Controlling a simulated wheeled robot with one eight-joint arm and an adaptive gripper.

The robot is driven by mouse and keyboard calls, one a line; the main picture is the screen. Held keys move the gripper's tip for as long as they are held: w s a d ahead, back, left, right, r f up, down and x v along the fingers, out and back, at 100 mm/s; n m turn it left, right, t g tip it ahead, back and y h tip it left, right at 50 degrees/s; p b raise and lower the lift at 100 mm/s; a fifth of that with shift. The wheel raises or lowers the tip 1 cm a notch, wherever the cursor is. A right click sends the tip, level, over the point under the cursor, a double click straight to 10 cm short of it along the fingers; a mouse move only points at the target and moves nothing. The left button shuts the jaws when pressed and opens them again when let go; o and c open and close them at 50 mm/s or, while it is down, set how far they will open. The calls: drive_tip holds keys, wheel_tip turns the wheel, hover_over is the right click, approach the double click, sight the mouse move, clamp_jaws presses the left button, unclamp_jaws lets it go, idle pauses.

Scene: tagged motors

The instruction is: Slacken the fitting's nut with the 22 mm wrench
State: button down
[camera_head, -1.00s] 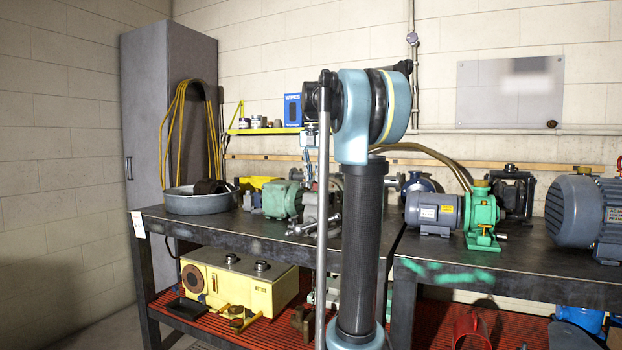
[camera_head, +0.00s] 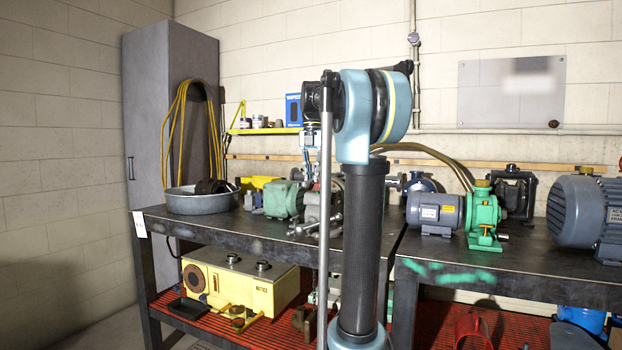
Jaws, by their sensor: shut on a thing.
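My gripper (camera_head: 309,168) is partly in view behind my arm, small and above the left bench. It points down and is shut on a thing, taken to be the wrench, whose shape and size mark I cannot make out. Just below it stands a grey metal assembly (camera_head: 312,209) with bar-like handles, partly hidden by my arm. I cannot tell the fitting or its nut apart in it, nor whether the wrench touches a nut.
A green motor (camera_head: 283,199) and a grey basin (camera_head: 201,203) stand left on the bench. A blue-grey motor (camera_head: 434,213), a green pump (camera_head: 484,219) and a large motor (camera_head: 577,213) stand right. A yellow box (camera_head: 238,287) sits on the red lower shelf. The right bench's front is clear.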

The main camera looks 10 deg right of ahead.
drive_tip(key=shift+r, duration=0.75)
idle(0.3)
drive_tip(key=shift+r, duration=0.9)
drive_tip(key=w+a+m, duration=0.5)
drive_tip(key=w+m, duration=0.5)
drive_tip(key=m, duration=0.2)
drive_tip(key=shift+a+m, duration=0.3)
drive_tip(key=shift+a, duration=0.1)
idle(0.4)
drive_tip(key=shift+f, duration=1.7)
idle(0.8)
idle(0.4)
